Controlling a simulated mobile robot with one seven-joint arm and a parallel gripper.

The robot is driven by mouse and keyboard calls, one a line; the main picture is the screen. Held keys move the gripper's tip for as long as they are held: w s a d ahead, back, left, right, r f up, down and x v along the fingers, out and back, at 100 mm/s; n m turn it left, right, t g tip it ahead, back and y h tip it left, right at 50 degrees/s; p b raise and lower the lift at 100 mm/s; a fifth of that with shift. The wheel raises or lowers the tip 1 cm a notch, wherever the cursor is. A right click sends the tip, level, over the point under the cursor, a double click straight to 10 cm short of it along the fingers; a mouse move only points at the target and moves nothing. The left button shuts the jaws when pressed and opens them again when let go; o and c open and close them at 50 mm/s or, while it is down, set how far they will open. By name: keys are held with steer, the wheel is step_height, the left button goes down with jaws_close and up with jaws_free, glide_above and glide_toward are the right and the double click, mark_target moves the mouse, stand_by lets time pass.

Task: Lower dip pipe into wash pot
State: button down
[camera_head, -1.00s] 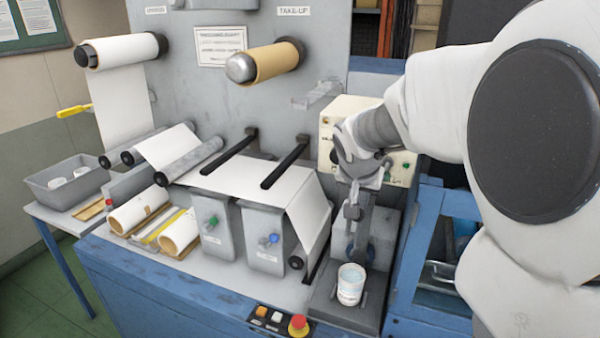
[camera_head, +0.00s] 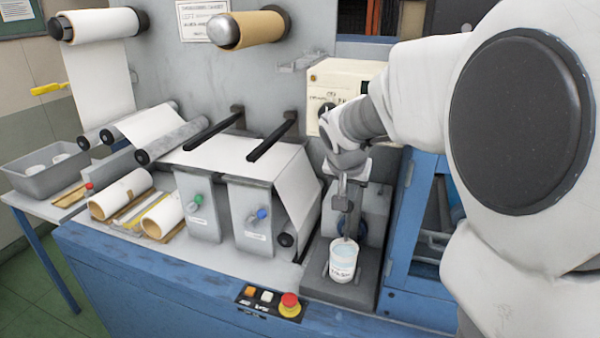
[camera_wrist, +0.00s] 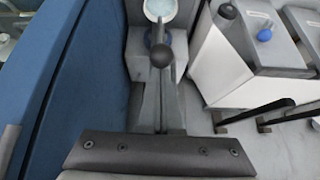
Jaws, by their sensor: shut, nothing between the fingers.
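The wash pot (camera_head: 343,262) is a white cup with pale liquid, upright on a grey stand. The slim dark dip pipe (camera_head: 345,222) stands upright above it, its lower end at the pot's mouth; how deep it reaches is unclear. My gripper (camera_head: 344,185) points down just above the pipe, shut and empty. Whether it touches the pipe is unclear. In the wrist view the pot (camera_wrist: 160,9) is at the top edge. A dark round knob (camera_wrist: 161,56) on a rod is below it, and a dark bar of my gripper crosses the bottom.
A blue frame (camera_head: 412,235) stands close to the right of the stand. Grey blocks with a green knob (camera_head: 197,199) and blue knob (camera_head: 262,213) are to the left. A red button (camera_head: 289,300) is on the front edge.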

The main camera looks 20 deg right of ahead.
step_height(320, 180, down, 11)
steer(key=b, duration=0.9)
steer(key=shift+r, duration=0.15)
steer(key=shift+s, duration=0.1)
